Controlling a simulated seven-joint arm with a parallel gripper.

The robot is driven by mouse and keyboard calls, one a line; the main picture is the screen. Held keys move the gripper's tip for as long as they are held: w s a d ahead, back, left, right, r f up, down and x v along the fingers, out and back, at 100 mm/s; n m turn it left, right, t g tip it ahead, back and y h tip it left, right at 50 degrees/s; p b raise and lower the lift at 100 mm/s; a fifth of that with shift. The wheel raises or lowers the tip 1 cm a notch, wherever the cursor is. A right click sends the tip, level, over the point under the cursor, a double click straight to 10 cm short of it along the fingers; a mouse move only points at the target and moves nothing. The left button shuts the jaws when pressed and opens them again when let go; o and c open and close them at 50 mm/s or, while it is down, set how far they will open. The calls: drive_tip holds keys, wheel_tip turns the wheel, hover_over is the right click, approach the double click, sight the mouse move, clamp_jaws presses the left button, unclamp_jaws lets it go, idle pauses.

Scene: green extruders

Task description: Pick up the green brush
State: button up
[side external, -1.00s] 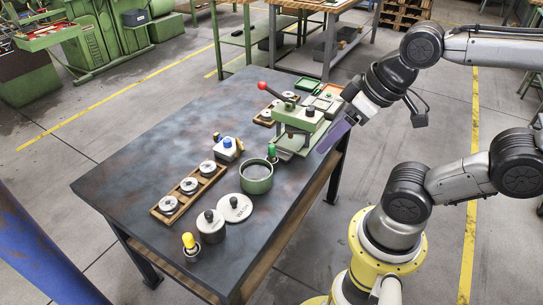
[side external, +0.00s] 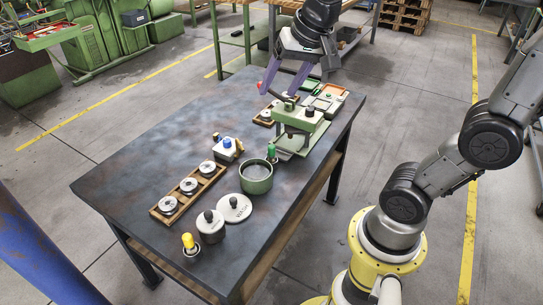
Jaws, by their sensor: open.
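A small upright green-topped item, which looks like the green brush (side external: 271,151), stands on the dark table behind the green pot (side external: 257,178). The pot partly hides its lower part. My gripper (side external: 279,93) is open, with its purple fingers pointing down over the far part of the table. It is beyond the brush in the picture, above and behind the green press (side external: 300,125), and clear of the brush. Nothing shows between its fingers.
The green press with a lever stands right of the brush. The table's left side (side external: 140,165) is clear.

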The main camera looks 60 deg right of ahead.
drive_tip(key=w+d+f+m+g, duration=0.1)
drive_tip(key=w+d+f+m, duration=0.25)
drive_tip(key=w, duration=0.35)
drive_tip(key=m+g, duration=0.3)
drive_tip(key=g, duration=0.1)
hover_over(271, 146)
drive_tip(key=d, duration=0.1)
wheel_tip(271, 146, down, 18)
drive_tip(key=shift+y, duration=0.3)
wheel_tip(271, 146, down, 7)
drive_tip(key=shift+f, duration=0.15)
drive_tip(key=shift+a+f, duration=0.2)
drive_tip(key=shift+f, duration=1.2)
drive_tip(key=shift+a+f, duration=0.15)
drive_tip(key=shift+f, duration=1.2)
clamp_jaws()
